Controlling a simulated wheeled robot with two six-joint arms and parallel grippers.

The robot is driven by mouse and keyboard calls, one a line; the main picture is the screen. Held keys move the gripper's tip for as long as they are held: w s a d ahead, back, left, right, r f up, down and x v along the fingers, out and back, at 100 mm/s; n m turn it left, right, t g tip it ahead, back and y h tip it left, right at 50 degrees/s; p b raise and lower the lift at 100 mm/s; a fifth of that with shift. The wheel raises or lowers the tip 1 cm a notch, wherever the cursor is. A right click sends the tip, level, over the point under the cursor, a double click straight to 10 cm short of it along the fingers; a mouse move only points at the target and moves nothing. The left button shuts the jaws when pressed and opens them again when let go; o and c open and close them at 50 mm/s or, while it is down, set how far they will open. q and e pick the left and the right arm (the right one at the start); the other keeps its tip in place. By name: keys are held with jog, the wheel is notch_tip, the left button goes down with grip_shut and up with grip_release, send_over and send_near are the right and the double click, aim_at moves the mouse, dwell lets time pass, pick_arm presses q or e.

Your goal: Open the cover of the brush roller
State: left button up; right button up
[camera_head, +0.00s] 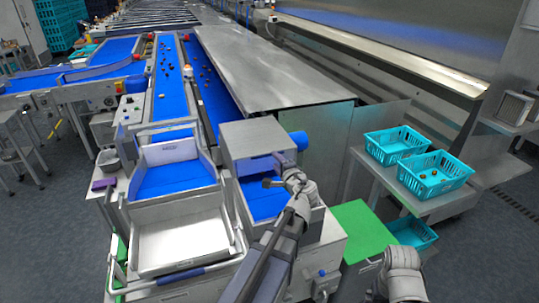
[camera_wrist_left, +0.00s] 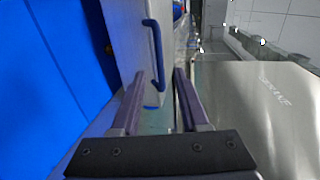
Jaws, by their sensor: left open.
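My left gripper (camera_head: 268,182) is open and empty in the head view, above the blue belt in front of a grey box-shaped housing (camera_head: 248,135). In the left wrist view my left gripper (camera_wrist_left: 158,78) has its two fingers apart. A dark blue bar handle (camera_wrist_left: 156,55) on a pale grey panel (camera_wrist_left: 128,35) shows beyond and between the fingertips, with no clear contact. I cannot tell for certain which panel is the brush roller cover. A blue cylinder (camera_head: 299,140) sits at the housing's right side. My right gripper is not in view; only part of that arm shows at bottom right.
A wide steel sheet (camera_head: 265,65) lies behind the housing. Turquoise crates (camera_head: 441,185) stand on a table at right, near a green panel (camera_head: 362,232). A lettered metal surface (camera_wrist_left: 255,110) lies right of the gripper.

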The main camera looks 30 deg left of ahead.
aim_at(270, 155)
pick_arm(q)
jog(key=b+x, duration=0.1)
jog(key=x, duration=0.5)
jog(key=shift+w+a+f, duration=0.15)
jog(key=shift+w+a, duration=0.1)
jog(key=shift+a, duration=0.05)
grip_shut()
dwell(1.2)
